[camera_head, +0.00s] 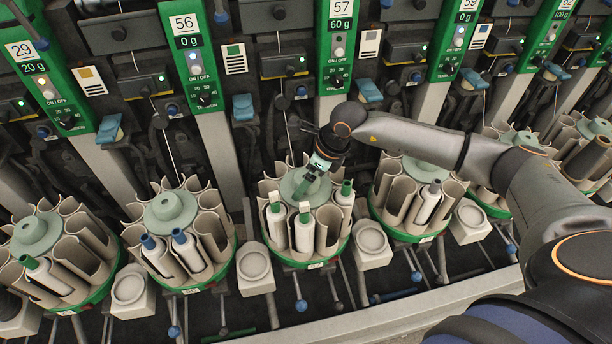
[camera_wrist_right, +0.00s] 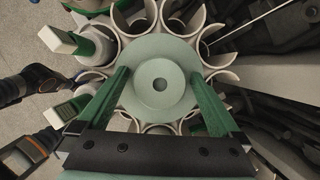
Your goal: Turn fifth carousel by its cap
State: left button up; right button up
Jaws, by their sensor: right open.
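The carousel (camera_head: 328,239) under my right arm has grey open tubes around a round pale green cap (camera_head: 292,187) and a green base rim. It holds several yarn tubes with green or pale tops. My right gripper (camera_head: 304,186) is over this cap, pointing down. In the right wrist view the cap (camera_wrist_right: 160,62) lies between the two green fingers of the open gripper (camera_wrist_right: 159,80). The fingers reach over the cap's wide disc, one on each side of its raised hub; I cannot tell whether they touch it. My left gripper is not in view.
Similar carousels stand on both sides, one with blue-topped tubes (camera_head: 172,211) at left and one (camera_head: 412,199) at right. Square grey holders (camera_head: 254,268) stand between them. Green control panels (camera_head: 191,55) line the machine behind. A pale rail (camera_head: 400,312) runs along the front.

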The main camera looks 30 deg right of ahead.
jog(key=shift+f, duration=0.1)
grip_shut()
dwell(0.8)
